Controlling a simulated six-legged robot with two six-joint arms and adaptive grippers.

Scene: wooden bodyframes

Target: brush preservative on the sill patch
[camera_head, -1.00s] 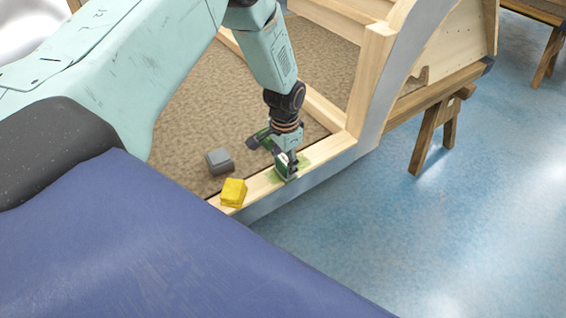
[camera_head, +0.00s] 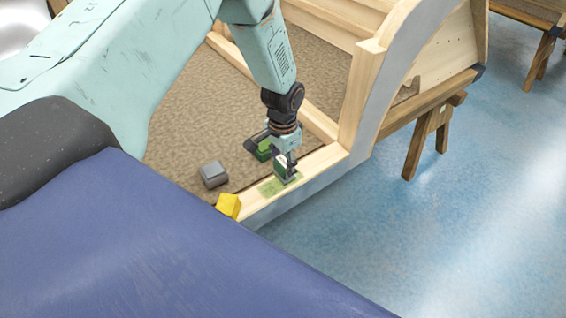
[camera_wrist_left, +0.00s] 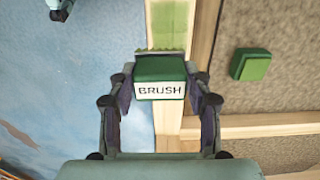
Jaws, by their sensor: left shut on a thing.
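My left gripper (camera_head: 286,177) is shut on a green block-shaped brush (camera_wrist_left: 160,70) with a white label reading "BRUSH". It holds the brush over the pale wooden sill (camera_head: 318,160), at the post end of the green sill patch (camera_head: 270,187). In the left wrist view the patch (camera_wrist_left: 172,22) runs along the sill beyond the brush. I cannot tell whether the brush touches the wood. My right gripper is not in view.
A green block (camera_head: 263,150) lies on the brown floor panel (camera_head: 195,120) behind the gripper. A grey block (camera_head: 214,174) lies on the panel, and a yellow block (camera_head: 228,206) sits at the sill's near end. A wooden post (camera_head: 360,95) rises beyond the sill.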

